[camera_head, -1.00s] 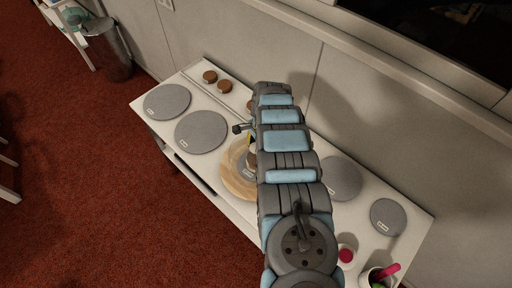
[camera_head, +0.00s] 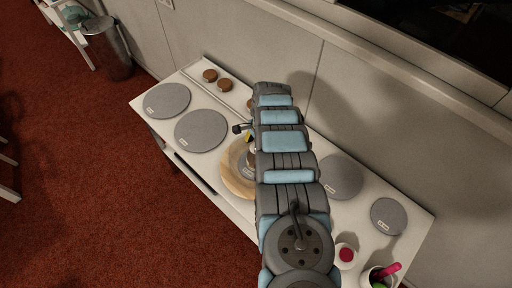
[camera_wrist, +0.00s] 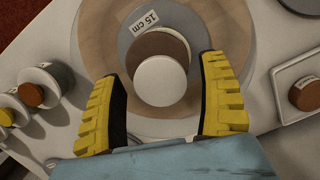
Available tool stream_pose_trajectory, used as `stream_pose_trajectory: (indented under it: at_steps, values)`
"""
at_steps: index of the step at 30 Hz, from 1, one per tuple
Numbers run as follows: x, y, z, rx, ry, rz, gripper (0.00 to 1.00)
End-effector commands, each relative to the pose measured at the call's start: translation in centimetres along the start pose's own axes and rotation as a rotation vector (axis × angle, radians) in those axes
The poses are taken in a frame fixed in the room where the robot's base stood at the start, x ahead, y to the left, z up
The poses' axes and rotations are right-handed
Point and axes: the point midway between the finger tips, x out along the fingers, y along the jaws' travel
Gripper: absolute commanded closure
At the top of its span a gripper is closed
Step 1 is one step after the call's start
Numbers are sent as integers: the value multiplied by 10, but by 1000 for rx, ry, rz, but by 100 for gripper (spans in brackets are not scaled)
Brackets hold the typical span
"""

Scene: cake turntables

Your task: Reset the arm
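My gripper (camera_wrist: 163,72) is open, with its two yellow ridged fingers apart in the wrist view. A white round piece (camera_wrist: 161,82) and a brown round layer (camera_wrist: 160,44) appear as a stack between and beyond the fingertips, with visible gaps at the sides. The stack rests on a grey disc labelled 15 cm (camera_wrist: 128,42), which lies on a round wooden turntable (camera_wrist: 92,25). In the head view the turntable (camera_head: 232,180) is partly hidden by my arm, and the gripper is mostly hidden.
Grey discs lie left (camera_head: 201,131) and right (camera_head: 388,216) on the white table. Brown round pieces (camera_head: 210,76) stand at the back left. A red-topped piece (camera_head: 345,255) and a cup with utensils (camera_head: 377,280) are front right. The wall is close behind.

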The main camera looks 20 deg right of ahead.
Motion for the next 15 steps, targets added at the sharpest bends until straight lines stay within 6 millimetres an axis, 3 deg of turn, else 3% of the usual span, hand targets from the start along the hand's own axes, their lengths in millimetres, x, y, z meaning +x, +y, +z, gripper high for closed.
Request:
stream_pose_trajectory:
  at_steps: [8, 15]
  values:
    - [-3, 0, 0, 0, 0, 0, 24]
    - [-19, 0, 2, 0, 0, 0, 24]
